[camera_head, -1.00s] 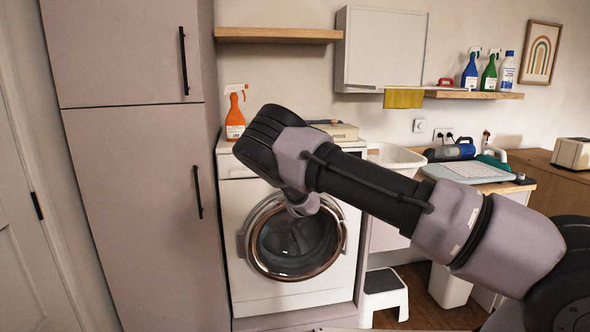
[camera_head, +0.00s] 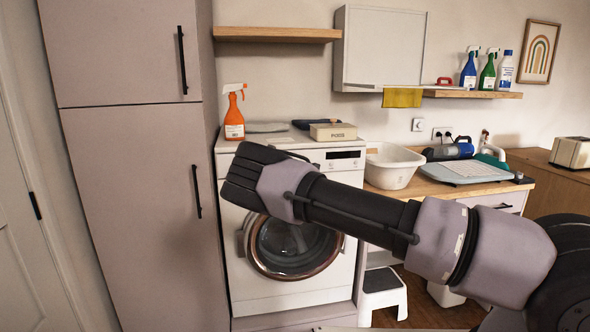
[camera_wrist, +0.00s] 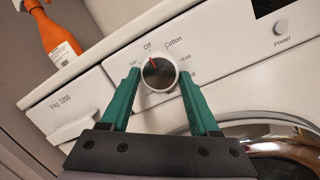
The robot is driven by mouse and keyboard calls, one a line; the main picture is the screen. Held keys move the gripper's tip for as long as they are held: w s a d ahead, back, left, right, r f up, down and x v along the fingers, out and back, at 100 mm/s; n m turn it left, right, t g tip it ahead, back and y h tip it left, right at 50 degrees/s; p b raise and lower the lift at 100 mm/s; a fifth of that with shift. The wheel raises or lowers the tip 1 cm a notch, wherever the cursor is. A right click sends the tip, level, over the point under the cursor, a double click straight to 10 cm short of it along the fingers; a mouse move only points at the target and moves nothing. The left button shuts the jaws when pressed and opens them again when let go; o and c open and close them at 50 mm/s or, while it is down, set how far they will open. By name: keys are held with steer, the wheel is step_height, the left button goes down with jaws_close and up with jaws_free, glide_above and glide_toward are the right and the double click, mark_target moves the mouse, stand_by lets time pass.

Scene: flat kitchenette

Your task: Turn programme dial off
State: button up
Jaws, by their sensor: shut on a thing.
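The programme dial (camera_wrist: 160,78) is a round dark-faced knob with a light rim on the white washing machine's front panel. In the wrist view its red pointer mark points up, slightly left, towards the word "Off". "Cotton" is printed to the upper right and "Eco" to the right; other labels are partly hidden by the fingers. My gripper (camera_wrist: 158,74) has its green fingers on either side of the dial and is shut on it. In the head view my arm hides the dial and gripper in front of the washing machine (camera_head: 240,285).
The power button (camera_wrist: 281,27) and dark display are right of the dial. The detergent drawer (camera_wrist: 75,120) is left, the round door (camera_head: 292,250) below. An orange spray bottle (camera_head: 234,115) and a box (camera_head: 333,132) stand on top. A tall cabinet (camera_head: 135,210) is close on the left.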

stand_by(0.3)
steer(key=o, duration=1.4)
steer(key=v, duration=1)
steer(key=shift+s+d, duration=0.1)
steer(key=shift+s, duration=0.25)
steer(key=shift+d, duration=0.1)
